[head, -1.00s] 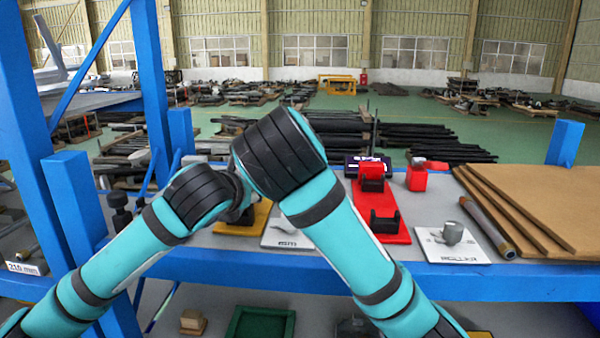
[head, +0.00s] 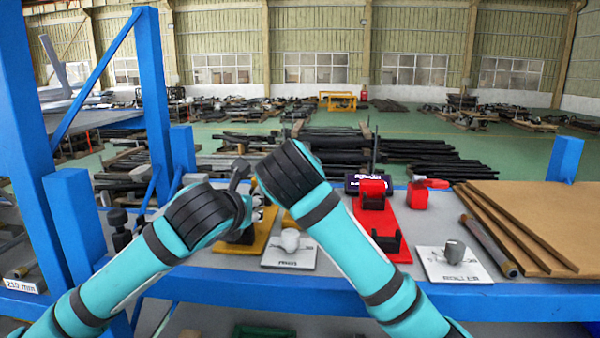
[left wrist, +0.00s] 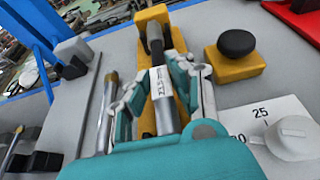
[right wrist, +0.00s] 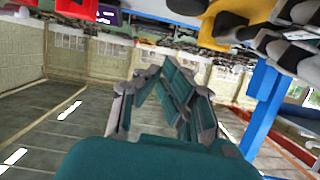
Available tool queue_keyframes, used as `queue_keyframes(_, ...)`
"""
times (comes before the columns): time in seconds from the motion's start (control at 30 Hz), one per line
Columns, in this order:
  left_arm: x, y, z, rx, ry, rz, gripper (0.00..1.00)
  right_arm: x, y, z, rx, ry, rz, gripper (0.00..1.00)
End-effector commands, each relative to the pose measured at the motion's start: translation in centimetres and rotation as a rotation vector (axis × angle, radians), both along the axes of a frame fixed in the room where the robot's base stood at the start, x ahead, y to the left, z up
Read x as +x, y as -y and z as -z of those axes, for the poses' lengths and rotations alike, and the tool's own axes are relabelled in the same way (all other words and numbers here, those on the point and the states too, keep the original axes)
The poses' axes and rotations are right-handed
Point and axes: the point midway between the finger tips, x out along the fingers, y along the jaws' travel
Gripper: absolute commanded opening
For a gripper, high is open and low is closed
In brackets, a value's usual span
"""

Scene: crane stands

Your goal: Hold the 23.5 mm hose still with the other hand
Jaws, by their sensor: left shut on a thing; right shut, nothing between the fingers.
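The hose (left wrist: 168,112) is a dark tube with a white label whose figures are hard to read. In the left wrist view it lies along a yellow stand (left wrist: 152,14). My left gripper (left wrist: 158,75) is shut on it, one finger on each side. In the head view the stand (head: 256,240) is partly hidden behind my left wrist, and the hose cannot be made out clearly. My right gripper (right wrist: 160,70) is shut and empty in the right wrist view, apart from the stands. My right arm hides it in the head view.
A red stand (head: 393,218) and white cards with grey knobs, one at the right (head: 455,266), share the grey bench. Brown boards (head: 530,220) and a loose tube (head: 488,243) lie at the right. A blue post (head: 75,220) rises at left.

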Motion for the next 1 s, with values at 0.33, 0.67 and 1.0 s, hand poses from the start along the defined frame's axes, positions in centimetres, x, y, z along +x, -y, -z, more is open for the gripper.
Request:
queue_keyframes(0.33,0.0,0.0,0.0,0.0,0.0,0.0,0.0,0.4,-0.2,3.9,0.0,-0.001,0.0,0.0)
queue_keyframes(0.67,0.0,0.0,0.0,0.0,0.0,0.0,0.0,0.4,-0.2,4.2,0.0,0.0,0.0,0.0)
queue_keyframes(1.0,0.0,0.0,0.0,0.0,-0.001,0.0,0.0,0.3,-0.3,6.5,0.002,-0.004,-0.001,0.0)
